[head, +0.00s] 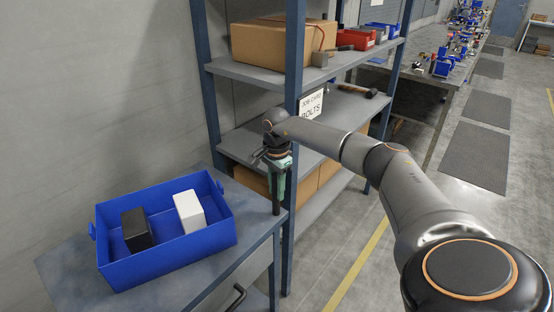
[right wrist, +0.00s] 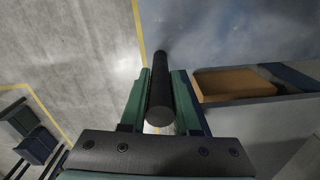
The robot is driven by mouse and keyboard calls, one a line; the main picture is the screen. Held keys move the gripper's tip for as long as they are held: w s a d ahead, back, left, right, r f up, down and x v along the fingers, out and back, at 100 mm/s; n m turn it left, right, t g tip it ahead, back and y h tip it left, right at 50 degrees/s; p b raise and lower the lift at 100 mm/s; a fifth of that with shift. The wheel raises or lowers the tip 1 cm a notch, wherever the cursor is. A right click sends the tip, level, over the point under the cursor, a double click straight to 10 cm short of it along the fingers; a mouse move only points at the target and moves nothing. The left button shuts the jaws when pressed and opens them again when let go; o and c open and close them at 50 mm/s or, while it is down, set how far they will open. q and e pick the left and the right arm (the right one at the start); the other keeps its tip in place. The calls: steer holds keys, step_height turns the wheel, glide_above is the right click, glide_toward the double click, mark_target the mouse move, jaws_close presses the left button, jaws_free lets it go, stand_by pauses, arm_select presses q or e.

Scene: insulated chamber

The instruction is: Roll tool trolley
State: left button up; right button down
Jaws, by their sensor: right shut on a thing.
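The tool trolley (head: 252,222) is at the lower left in the head view, with a grey-blue top. A short black upright post (head: 276,206) stands at its right corner. My right gripper (head: 279,183) reaches down to this post from above. In the right wrist view, the green fingers lie on both sides of the black post (right wrist: 160,103) and are shut on it. A second dark curved handle (head: 237,297) shows low on the trolley's side. The trolley's wheels are hidden. My left gripper is not in view.
A blue bin (head: 168,267) on the trolley holds a black box (head: 136,230) and a white box (head: 188,211). A shelf rack (head: 249,72) stands close behind the trolley, with a cardboard box (head: 275,50) on it. Open floor (head: 400,285) with a yellow line lies to the right.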

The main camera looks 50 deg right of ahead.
steer(key=shift+d+r, duration=0.2)
steer(key=shift+d, duration=0.1)
steer(key=c, duration=0.7)
jaws_free()
steer(key=shift+f, duration=0.15)
steer(key=shift+o, duration=0.2)
steer(key=shift+a, duration=0.1)
step_height(320, 180, up, 13)
steer(key=shift+f, duration=0.2)
